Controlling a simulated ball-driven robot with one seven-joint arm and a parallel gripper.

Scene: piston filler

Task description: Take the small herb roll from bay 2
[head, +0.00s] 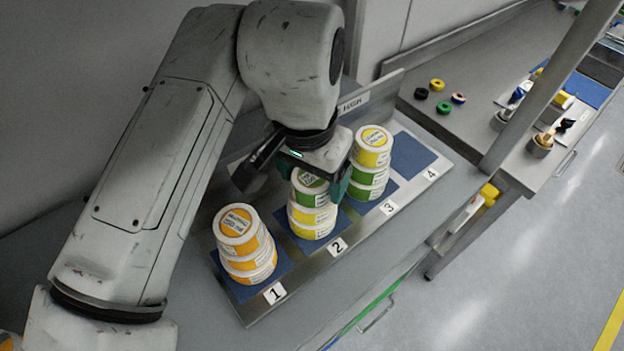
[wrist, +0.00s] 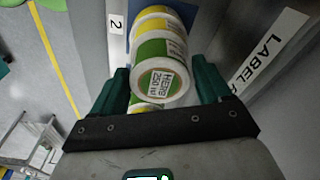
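The small herb roll (head: 310,181), green and white, sits on top of the stack in bay 2. Its labelled end (wrist: 160,85) faces the wrist camera and reads HERB 250 ml. Yellow rolls (head: 312,217) lie under it in the same stack. My gripper (head: 314,184) points down over this stack, with one dark green finger on each side of the herb roll. In the wrist view my gripper (wrist: 163,82) looks open, with narrow gaps between the roll and the fingers. The bay 2 number plate (head: 338,247) is in front of the stack.
Bay 1 holds a stack of orange rolls (head: 243,240). Bay 3 holds a yellow roll (head: 372,145) over green ones, close beside my right finger. The blue pad of bay 4 (head: 411,154) is empty. A raised back panel with a label (head: 353,103) runs behind the bays.

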